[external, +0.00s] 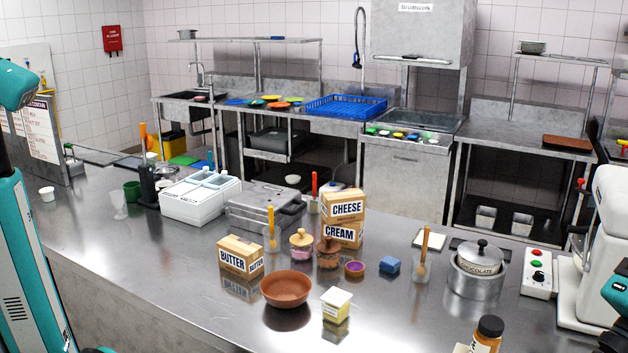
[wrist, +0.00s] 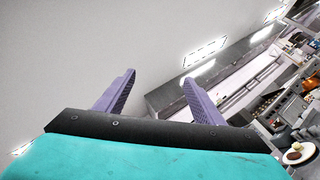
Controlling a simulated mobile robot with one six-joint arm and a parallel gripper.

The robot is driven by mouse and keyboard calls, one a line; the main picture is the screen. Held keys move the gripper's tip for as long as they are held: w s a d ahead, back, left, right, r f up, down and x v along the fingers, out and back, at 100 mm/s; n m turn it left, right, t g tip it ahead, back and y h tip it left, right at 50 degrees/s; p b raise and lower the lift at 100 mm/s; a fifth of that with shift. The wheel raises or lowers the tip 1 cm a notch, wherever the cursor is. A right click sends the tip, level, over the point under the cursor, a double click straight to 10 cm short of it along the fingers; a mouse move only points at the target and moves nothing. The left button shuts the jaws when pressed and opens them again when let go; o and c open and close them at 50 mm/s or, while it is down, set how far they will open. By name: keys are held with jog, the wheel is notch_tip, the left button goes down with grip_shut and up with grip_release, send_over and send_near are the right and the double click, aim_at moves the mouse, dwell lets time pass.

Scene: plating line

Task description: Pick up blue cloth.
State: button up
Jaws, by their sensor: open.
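A small folded blue cloth (external: 390,265) lies on the steel counter, right of a small purple-rimmed bowl and left of a clear cup with a wooden-handled tool. My gripper (wrist: 160,88) shows in the wrist view with its two purple fingers spread apart and nothing between them. It points at a pale ceiling or wall with lights, away from the cloth. The cloth is not visible in the wrist view. My gripper is not seen in the external view, where only teal arm parts show at the left and right edges.
A terracotta bowl (external: 286,289) and butter box (external: 240,257) stand further left. Counter in front of the cloth is clear.

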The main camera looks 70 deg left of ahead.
jog(key=w+a+f+m+g+p, duration=0.1)
jog(key=w+a+f+m, duration=0.3)
jog(key=a, duration=0.8)
jog(key=w+a+f+m+g, duration=0.1)
jog(key=w+a+f+g, duration=0.1)
jog(key=w+a+f, duration=0.65)
jog(key=w+a+f+m+g+p, duration=0.1)
jog(key=w+a+f+m, duration=0.15)
jog(key=a, duration=1.15)
jog(key=m+g+y+p, duration=0.2)
jog(key=m+g+y, duration=0.2)
jog(key=g, duration=0.6)
send_over(390, 265)
jog(key=a, duration=0.2)
notch_tip(390, 265, down, 24)
notch_tip(390, 265, down, 5)
jog(key=s+d+m+g+y+b, duration=0.1)
jog(key=s+d+m, duration=0.1)
jog(key=m, duration=0.5)
jog(key=shift+s+f+g+b, duration=0.2)
jog(key=shift+g+b, duration=0.1)
jog(key=shift+b, duration=0.1)
jog(key=shift+f+p, duration=0.45)
jog(key=shift+f, duration=1.25)
